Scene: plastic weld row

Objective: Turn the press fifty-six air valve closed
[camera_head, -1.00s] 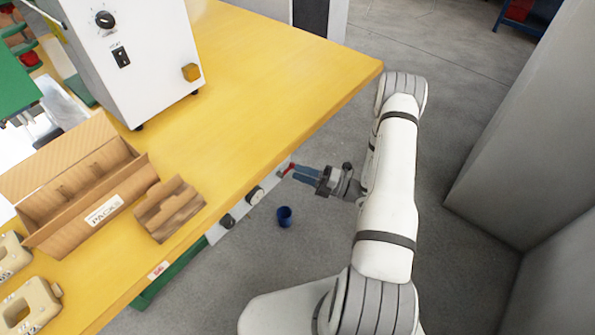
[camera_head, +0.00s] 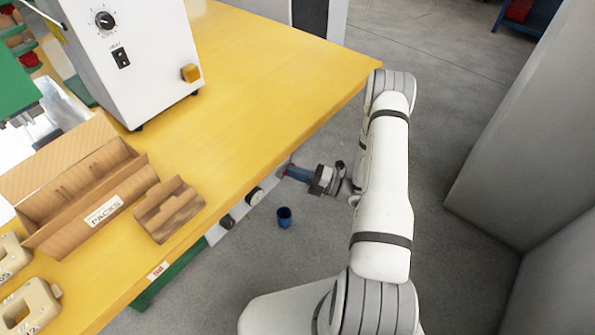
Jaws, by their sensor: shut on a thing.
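The handle's angle cannot be made out.
The yellow bench (camera_head: 270,75) overhangs the panel (camera_head: 238,215), which carries dark knobs and a round dial. A blue cup (camera_head: 284,217) stands on the floor below my gripper. A white machine (camera_head: 130,55), a cardboard box (camera_head: 85,190) and a brown holder (camera_head: 168,208) stand on the bench.

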